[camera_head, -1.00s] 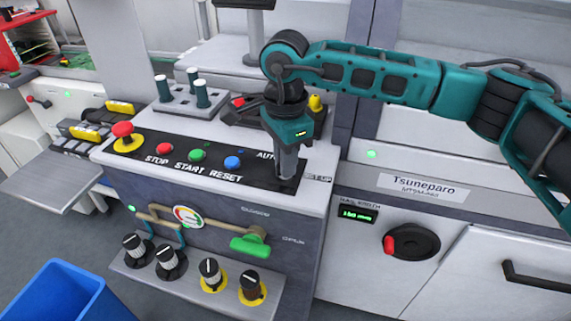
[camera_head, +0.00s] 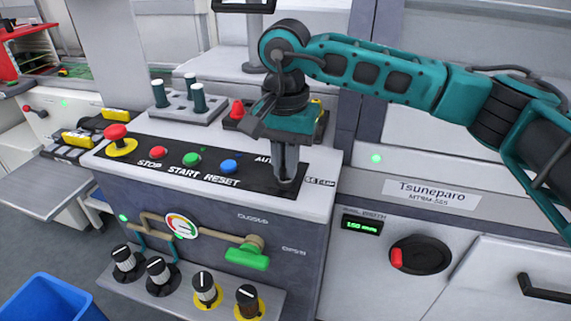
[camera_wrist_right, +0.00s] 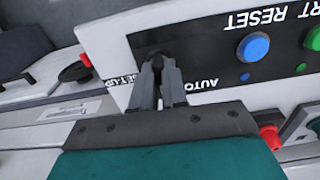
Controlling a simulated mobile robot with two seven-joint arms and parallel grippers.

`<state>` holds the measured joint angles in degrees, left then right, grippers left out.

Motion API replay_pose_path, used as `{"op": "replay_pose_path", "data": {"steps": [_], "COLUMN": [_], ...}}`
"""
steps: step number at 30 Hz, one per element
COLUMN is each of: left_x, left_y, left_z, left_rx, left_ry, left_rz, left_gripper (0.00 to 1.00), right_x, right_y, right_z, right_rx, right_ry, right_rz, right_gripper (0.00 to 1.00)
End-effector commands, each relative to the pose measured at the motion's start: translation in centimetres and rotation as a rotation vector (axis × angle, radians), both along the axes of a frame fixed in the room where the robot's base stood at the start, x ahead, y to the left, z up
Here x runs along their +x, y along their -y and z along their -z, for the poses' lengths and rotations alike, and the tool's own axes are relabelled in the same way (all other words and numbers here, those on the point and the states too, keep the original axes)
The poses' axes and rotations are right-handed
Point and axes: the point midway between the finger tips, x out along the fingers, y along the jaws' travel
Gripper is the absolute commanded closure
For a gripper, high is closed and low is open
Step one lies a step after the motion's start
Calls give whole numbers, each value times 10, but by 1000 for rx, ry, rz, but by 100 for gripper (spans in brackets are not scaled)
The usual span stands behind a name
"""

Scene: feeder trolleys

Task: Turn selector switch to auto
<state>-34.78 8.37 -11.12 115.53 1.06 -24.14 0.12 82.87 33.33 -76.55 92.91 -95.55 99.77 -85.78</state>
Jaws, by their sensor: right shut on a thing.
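The black control panel (camera_head: 210,166) carries the selector switch between the AUTO label (camera_head: 264,159) and the SET-UP label (camera_head: 320,182). My right gripper (camera_head: 287,181) points down at the panel's right end and is shut on the switch. In the right wrist view, the fingertips (camera_wrist_right: 160,68) close around the dark selector switch (camera_wrist_right: 154,59), with AUTO to their right and SET-UP to their left. The fingers cover most of the switch, so its pointing direction cannot be told. My left gripper is not in view.
Left along the panel are the blue RESET button (camera_head: 229,166), green START button (camera_head: 192,159), red STOP button (camera_head: 158,152) and red emergency mushroom (camera_head: 116,131). A green-handled valve (camera_head: 247,258) and several knobs are below. A blue bin (camera_head: 50,298) stands on the floor.

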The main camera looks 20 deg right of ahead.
Motion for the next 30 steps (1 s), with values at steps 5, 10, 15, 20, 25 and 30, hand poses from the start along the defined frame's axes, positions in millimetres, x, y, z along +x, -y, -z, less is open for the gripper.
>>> {"op": "replay_pose_path", "data": {"steps": [5, 10, 15, 20, 25, 30], "left_x": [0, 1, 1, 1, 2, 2], "left_y": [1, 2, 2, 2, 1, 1], "left_z": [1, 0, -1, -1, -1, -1], "left_rx": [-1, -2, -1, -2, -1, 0], "left_ry": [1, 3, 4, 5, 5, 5], "left_rz": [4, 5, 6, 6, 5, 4], "left_gripper": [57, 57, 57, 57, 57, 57], "right_x": [0, 0, 0, 0, 0, 0], "right_y": [0, 0, 0, 0, 0, 0], "right_z": [-1, -1, -1, -1, -1, 0], "right_rx": [0, 1, 1, 1, 1, 1], "right_ry": [1, 2, 2, 2, 1, 1], "right_rz": [-36, -48, -49, -50, -48, -47], "right_gripper": [100, 100, 100, 84, 68, 62]}}
